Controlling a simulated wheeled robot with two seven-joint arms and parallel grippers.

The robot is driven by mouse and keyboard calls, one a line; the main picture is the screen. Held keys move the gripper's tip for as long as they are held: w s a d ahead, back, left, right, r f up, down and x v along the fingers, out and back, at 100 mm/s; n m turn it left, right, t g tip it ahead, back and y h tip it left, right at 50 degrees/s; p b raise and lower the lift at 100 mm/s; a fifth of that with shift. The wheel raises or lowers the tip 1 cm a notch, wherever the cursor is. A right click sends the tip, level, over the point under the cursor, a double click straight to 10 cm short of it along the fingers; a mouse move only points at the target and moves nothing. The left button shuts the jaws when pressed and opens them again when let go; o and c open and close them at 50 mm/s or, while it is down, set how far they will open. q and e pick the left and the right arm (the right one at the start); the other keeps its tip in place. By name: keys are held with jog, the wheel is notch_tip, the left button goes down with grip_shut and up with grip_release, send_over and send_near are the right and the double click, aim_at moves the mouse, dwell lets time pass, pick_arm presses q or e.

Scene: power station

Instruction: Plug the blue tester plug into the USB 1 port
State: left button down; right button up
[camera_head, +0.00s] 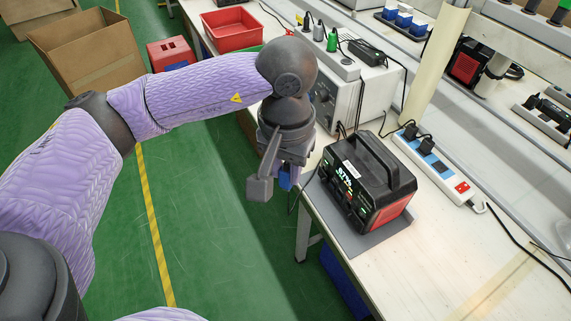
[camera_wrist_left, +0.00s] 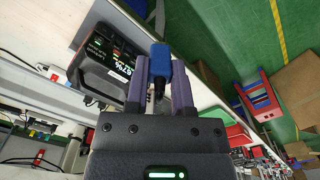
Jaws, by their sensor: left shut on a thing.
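My left gripper (camera_head: 275,183) hangs over the table's front edge, to the left of the black power station (camera_head: 378,163). It is shut on the blue tester plug (camera_head: 286,180), which is partly hidden by a finger. In the left wrist view the blue plug (camera_wrist_left: 160,60) sits between the two fingertips (camera_wrist_left: 160,78), with a dark cable trailing back toward the palm. The USB 1 port is too small to make out. My right gripper is out of view.
The power station stands on a grey mat (camera_head: 372,238) on the white table. Behind it are a blue-and-white power strip (camera_head: 432,165) and a grey instrument box (camera_head: 345,95). A red tray (camera_head: 232,30) sits farther back. Green floor is open at left.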

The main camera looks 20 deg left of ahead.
pick_arm(q)
jog(key=w+d+f+n+g+h+b, duration=0.1)
jog(key=d+f+n+g+h+b, duration=0.6)
jog(key=d+f+n+b, duration=0.5)
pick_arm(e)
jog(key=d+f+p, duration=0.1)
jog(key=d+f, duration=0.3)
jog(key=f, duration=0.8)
pick_arm(q)
jog(key=w+a+f+n+t+h+b, duration=0.2)
jog(key=w+a+f+n+t+b, duration=0.2)
jog(key=a+f+n+t, duration=0.55)
jog(key=w+a+f+n+t+h+b, duration=0.2)
jog(key=w+a+f+n+t+b, duration=0.35)
jog(key=t, duration=0.65)
jog(key=shift+n, duration=0.7)
jog(key=w+d+p, duration=0.1)
jog(key=w+d+r+p, duration=0.1)
jog(key=d, duration=0.1)
jog(key=shift+w+d, duration=0.15)
jog(key=shift+w, duration=0.15)
jog(key=shift+w+d, duration=0.1)
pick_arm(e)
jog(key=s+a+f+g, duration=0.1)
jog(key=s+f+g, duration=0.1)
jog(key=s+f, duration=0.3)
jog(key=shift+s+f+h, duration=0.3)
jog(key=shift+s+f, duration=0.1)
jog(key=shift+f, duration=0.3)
